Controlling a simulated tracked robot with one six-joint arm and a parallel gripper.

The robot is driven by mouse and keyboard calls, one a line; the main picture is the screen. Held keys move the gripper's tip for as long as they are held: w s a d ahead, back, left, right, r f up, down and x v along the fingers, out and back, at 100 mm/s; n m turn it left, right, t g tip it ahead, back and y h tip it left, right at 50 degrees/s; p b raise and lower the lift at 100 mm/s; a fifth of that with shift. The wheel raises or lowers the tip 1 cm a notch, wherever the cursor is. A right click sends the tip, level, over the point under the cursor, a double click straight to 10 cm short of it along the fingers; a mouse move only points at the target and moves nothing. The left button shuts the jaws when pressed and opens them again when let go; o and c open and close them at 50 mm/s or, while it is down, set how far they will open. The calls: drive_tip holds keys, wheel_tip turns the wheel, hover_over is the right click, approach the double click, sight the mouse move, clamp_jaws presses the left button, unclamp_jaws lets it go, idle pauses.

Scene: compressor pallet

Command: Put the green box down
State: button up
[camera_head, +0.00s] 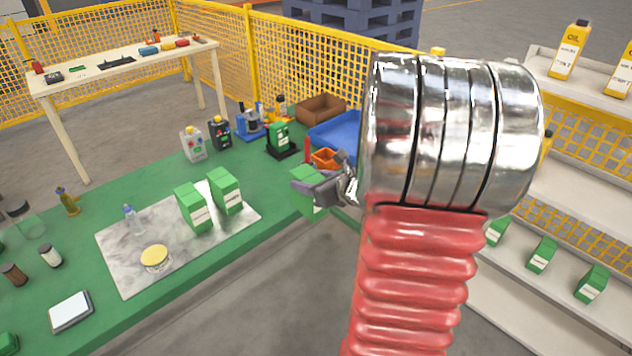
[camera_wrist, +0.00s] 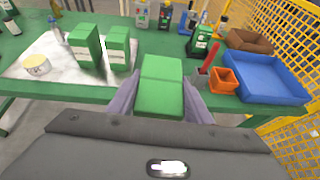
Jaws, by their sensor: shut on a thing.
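My gripper (camera_wrist: 160,108) is shut on a green box (camera_wrist: 160,85), with one finger on each side of it in the wrist view. In the head view the held green box (camera_head: 304,190) shows at the table's edge, partly hidden by my gripper (camera_head: 330,188). I cannot tell whether it touches the table. Two other green boxes with white labels stand upright on a grey marbled board, the nearer one (camera_head: 193,207) beside the other (camera_head: 226,191). The green table (camera_head: 190,273) carries the board (camera_head: 119,262).
A yellow-lidded jar (camera_head: 156,258) and a small clear bottle (camera_head: 131,218) are on the board. An orange bin (camera_wrist: 222,80) and a blue tray (camera_wrist: 262,82) lie right of the held box. Shelves at right hold more green boxes (camera_head: 542,255). Yellow mesh fencing (camera_head: 270,45) stands behind.

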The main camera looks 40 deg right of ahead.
drive_tip(key=w+a+f+n+y, duration=0.1)
drive_tip(key=w+a, duration=0.2)
drive_tip(key=a, duration=0.7)
drive_tip(key=w+a+f+n+y, duration=0.1)
drive_tip(key=w+a, duration=0.2)
drive_tip(key=a, duration=0.6)
drive_tip(key=w+a+f+n+y, duration=0.1)
drive_tip(key=w+a+y, duration=0.1)
drive_tip(key=a, duration=0.8)
drive_tip(key=shift+w+a+n+g, duration=0.35)
drive_tip(key=shift+w+n+g, duration=0.05)
drive_tip(key=shift+w, duration=0.05)
drive_tip(key=shift+a, duration=0.1)
